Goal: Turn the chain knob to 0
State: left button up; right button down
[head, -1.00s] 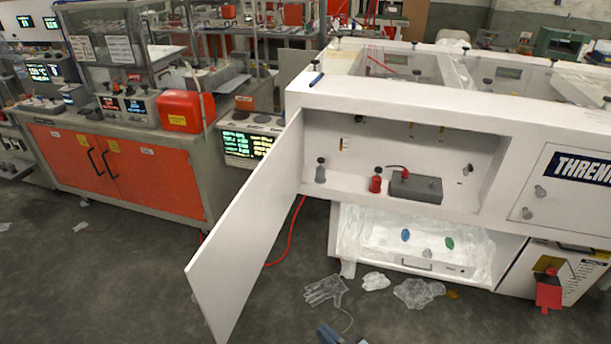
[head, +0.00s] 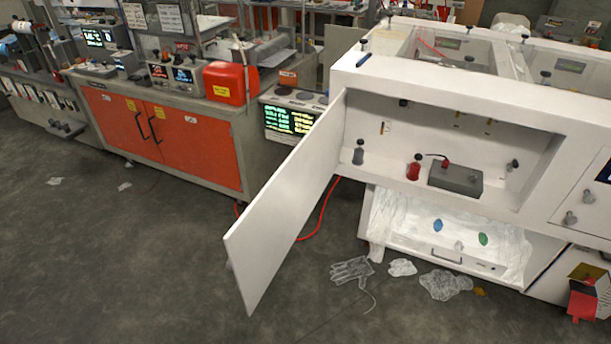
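No knob marked as the chain knob can be told apart at this distance. A white machine (head: 445,95) stands at the right with its front door (head: 285,205) swung open to the left. Inside the open compartment are a grey knob (head: 358,152) at the left, a red bottle-shaped piece (head: 414,167), a grey box with a red part on top (head: 456,179) and a dark knob (head: 513,165) at the right. Two grey knobs (head: 579,207) sit on the closed panel at the right edge. Neither of my grippers is in view.
An open lower bay (head: 470,225) is lined with clear plastic. Clear gloves (head: 352,270) and plastic scraps lie on the floor before it. A red hose (head: 322,215) runs behind the door. An orange-doored bench (head: 160,130) stands left. The left floor is mostly clear.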

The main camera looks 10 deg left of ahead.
aim_at(403, 102)
jog(key=i+j+z, duration=0.1)
jog(key=j+z, duration=0.2)
jog(key=j, duration=0.4)
jog(key=j+z, duration=0.25)
jog(key=j, duration=0.45)
jog(key=j+z, duration=0.3)
jog(key=j, duration=0.45)
jog(key=k+j+z, duration=0.25)
jog(key=j, duration=0.4)
jog(key=i+l, duration=0.1)
jog(key=i, duration=0.2)
jog(key=i+l, duration=0.1)
jog(key=i, duration=0.15)
jog(key=u, duration=0.05)
